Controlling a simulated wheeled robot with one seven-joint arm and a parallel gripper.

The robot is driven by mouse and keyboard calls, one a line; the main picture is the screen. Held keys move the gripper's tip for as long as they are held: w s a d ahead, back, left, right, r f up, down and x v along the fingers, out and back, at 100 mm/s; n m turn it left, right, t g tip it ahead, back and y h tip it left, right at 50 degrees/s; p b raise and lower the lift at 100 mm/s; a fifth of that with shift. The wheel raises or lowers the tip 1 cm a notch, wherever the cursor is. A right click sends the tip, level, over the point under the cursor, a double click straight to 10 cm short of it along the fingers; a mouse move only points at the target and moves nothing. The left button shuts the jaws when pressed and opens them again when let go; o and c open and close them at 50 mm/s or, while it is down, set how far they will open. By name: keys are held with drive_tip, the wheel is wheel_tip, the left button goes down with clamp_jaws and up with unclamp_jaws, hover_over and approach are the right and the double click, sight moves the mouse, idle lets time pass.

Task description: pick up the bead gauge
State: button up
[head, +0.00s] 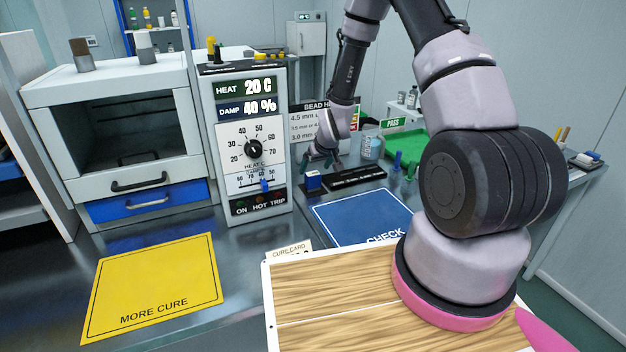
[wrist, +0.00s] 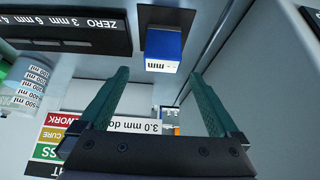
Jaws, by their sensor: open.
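The bead gauge appears to be the small blue block with a white "mm" label (head: 313,184), standing on the bench beside a black strip. In the wrist view the blue block (wrist: 165,42) sits on a dark square pad, just beyond and between the fingertips. My gripper (wrist: 160,76) is open, its two green fingers apart with nothing between them. In the head view my gripper (head: 324,158) hangs just above and behind the block, not visibly touching it. The arm hides part of the bench to the right.
The black marked strip (head: 356,177) lies right of the block. The control box (head: 250,150) stands close on the left. A sign board (head: 310,122), a graduated beaker (head: 371,146) and a green tray (head: 408,142) are behind. The blue CHECK mat (head: 360,216) in front is clear.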

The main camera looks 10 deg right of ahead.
sight(311, 178)
drive_tip(key=x, duration=0.7)
drive_tip(key=shift+s+a+f, duration=0.1)
drive_tip(key=shift+f, duration=0.35)
drive_tip(key=shift+c, duration=0.3)
clamp_jaws()
